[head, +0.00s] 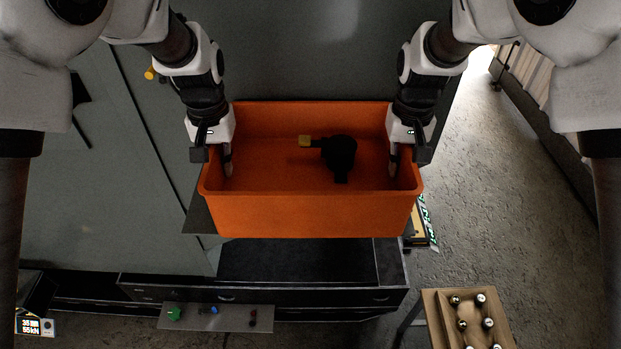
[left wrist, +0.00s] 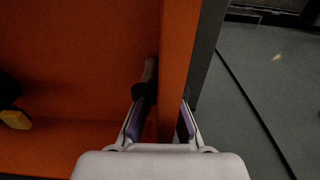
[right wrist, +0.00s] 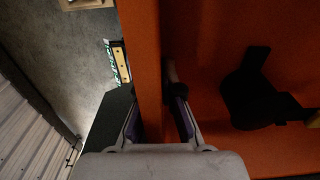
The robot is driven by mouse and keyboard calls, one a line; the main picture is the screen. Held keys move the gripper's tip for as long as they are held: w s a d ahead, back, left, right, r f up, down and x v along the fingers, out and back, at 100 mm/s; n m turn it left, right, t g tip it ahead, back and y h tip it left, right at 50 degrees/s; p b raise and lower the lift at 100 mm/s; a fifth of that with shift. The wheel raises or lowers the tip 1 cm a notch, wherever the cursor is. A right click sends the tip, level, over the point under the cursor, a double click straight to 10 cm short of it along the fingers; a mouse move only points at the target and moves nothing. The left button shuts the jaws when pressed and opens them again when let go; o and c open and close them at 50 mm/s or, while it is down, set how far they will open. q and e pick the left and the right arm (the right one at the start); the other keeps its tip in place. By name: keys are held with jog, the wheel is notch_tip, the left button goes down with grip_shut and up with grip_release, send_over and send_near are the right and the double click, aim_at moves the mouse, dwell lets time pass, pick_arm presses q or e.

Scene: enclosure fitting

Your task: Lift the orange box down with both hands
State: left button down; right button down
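The orange box (head: 305,216) is an open-topped bin in the middle of the head view, upright. My left gripper (head: 213,158) straddles its left side wall, which also shows in the left wrist view (left wrist: 180,50). One finger is inside the box and one outside, spread wider than the wall. My right gripper (head: 408,158) straddles the right side wall in the same way, as in the right wrist view (right wrist: 140,50). Both grippers look open; any light contact with the walls is hard to tell. Inside the box lies a black part (head: 339,153) with a yellow end (head: 305,141).
A grey surface edge (head: 200,217) shows under the box's left side. Below stands a dark bench (head: 300,262) with drawers, and a grey strip with coloured knobs (head: 215,318). A wooden tray of balls (head: 440,320) is at lower right. Open floor (head: 500,200) lies to the right.

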pick_arm(q)
jog(key=shift+r, duration=0.15)
pick_arm(e)
jog(key=shift+r, duration=0.1)
